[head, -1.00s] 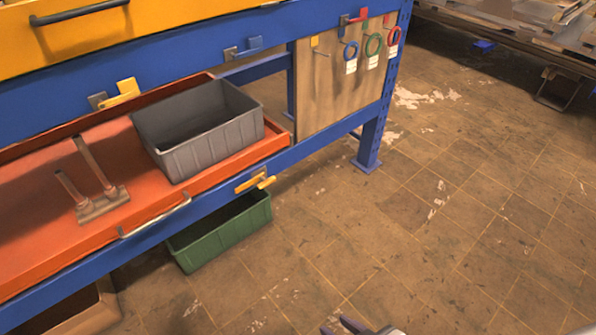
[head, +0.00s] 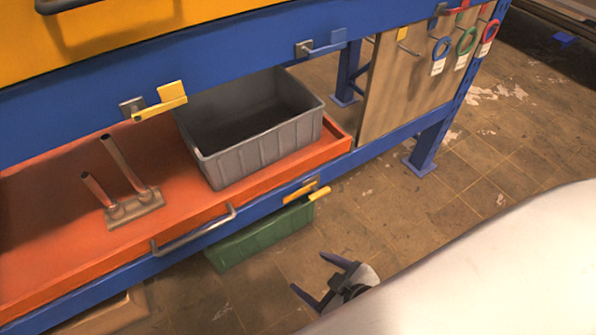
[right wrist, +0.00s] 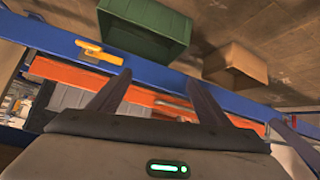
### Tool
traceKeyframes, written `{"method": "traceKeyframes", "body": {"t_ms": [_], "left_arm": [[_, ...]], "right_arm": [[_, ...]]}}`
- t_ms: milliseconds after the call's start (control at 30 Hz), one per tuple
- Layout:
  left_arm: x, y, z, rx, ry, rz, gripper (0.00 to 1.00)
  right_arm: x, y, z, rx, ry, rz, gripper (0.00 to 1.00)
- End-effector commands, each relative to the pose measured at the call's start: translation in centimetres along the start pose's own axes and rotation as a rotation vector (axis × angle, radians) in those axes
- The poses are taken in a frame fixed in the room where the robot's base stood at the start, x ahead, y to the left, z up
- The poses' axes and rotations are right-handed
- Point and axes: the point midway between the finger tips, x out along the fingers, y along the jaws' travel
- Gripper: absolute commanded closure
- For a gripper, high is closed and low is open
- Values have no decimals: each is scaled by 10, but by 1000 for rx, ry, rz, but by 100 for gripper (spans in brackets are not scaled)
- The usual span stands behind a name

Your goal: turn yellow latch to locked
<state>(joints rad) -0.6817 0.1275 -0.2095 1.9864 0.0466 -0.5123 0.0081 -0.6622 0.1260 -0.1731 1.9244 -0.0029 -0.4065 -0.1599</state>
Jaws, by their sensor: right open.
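Two yellow latches show in the head view. The upper latch (head: 162,102) is on the blue beam above the orange tray, with its bar running roughly along the beam. The lower latch (head: 306,194) is on the blue beam under the tray's right end, its bar slanting slightly up to the right. A yellow latch (right wrist: 98,53) also shows on a blue beam in the right wrist view, left of the fingers. My right gripper (head: 313,274) is open and empty, below the lower latch and apart from it; its fingers (right wrist: 158,79) are spread. My left gripper is out of view.
A grey bin (head: 255,155) and a pipe fitting (head: 133,209) are on the orange tray (head: 60,215). A grey handle (head: 195,232) sticks out in front. A green bin (head: 258,238) is beneath. Colored rings hang on a panel (head: 405,95). Floor at right is open.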

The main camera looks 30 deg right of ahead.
Motion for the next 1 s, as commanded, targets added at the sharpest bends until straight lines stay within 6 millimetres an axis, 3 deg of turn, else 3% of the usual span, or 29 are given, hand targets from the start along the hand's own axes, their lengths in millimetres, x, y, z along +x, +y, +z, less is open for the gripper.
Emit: {"method": "traceKeyframes", "body": {"t_ms": [33, 200, 400, 500, 600, 733, 833, 1000], "left_arm": [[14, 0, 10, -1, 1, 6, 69], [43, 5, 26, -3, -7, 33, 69], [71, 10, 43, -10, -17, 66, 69], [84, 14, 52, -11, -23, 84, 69], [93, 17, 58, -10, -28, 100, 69], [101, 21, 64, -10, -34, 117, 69], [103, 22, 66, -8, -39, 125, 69], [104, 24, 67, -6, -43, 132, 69]], "right_arm": [[21, 16, 14, -123, 24, 42, 20], [73, 83, 30, -742, 104, 245, 19], [117, 148, 44, -1530, 80, 526, 19], [134, 171, 51, -1901, 18, 669, 19], [146, 186, 59, -2220, -63, 796, 19], [155, 198, 65, -2521, -169, 925, 19], [158, 202, 68, -2662, -231, 989, 19], [163, 205, 64, -2751, -275, 1034, 19]]}}
